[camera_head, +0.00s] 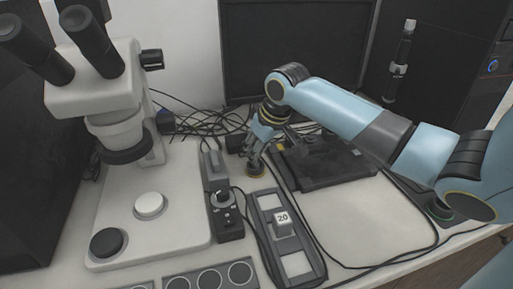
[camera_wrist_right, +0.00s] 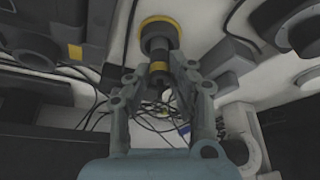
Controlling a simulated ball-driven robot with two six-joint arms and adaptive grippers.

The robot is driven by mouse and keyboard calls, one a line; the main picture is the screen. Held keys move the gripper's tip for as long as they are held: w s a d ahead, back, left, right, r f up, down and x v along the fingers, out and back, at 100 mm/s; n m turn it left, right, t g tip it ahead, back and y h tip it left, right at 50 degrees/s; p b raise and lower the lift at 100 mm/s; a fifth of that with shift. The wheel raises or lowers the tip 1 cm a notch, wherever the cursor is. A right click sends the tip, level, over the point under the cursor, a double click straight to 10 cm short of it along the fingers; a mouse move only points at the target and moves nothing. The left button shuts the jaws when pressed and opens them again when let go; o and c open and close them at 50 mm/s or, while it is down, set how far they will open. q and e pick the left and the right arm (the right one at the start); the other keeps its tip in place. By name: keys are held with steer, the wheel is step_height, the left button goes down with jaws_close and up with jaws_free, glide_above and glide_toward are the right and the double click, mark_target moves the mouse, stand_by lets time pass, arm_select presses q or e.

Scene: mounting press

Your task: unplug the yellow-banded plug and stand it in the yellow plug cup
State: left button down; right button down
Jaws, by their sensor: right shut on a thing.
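My right gripper (camera_head: 257,157) reaches down at the middle of the bench. In the right wrist view its fingers (camera_wrist_right: 160,82) are shut on a dark plug (camera_wrist_right: 158,67) with a yellow band. The yellow plug cup (camera_head: 255,170) is a small dark round cup with a yellow rim, standing just below the fingertips. In the wrist view the cup (camera_wrist_right: 160,22) lies straight beyond the plug's end, in line with it. I cannot tell whether the plug's end is inside the cup or just above it. My left gripper is not in view.
A microscope (camera_head: 120,130) stands at the left. Loose cables (camera_head: 205,122) tangle behind. A dark flat device (camera_head: 325,165) is at right; bare bench lies before it.

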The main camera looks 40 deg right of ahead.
steer(key=shift+f, duration=0.5)
stand_by(0.4)
steer(key=c, duration=0.5)
jaws_free()
step_height(320, 180, up, 8)
steer(key=p, duration=0.9)
steer(key=shift+f, duration=0.25)
steer(key=shift+f, duration=0.1)
